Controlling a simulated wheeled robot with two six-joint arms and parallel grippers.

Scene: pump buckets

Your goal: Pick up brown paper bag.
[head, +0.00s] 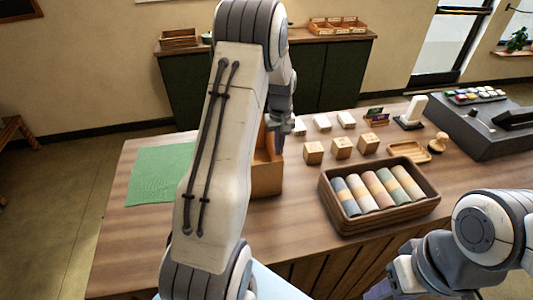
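A brown paper bag (267,180) stands on the wooden counter, left of the basket. My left arm hides much of it, so only its right part shows. My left gripper (279,132) points down at the bag's upper right edge. Its fingers are small and partly covered, so I cannot tell whether they touch the bag or how far apart they are. My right gripper (379,290) is low at the bottom edge, in front of the counter and away from the bag. Its fingertips are not clear.
A basket of rolled cloths (335,213) stands right of the bag. Small wooden boxes (341,148) and white boxes (322,122) sit behind it. A green mat (158,177) lies at the left. A grey machine (485,133) is at the right. The counter's front left is clear.

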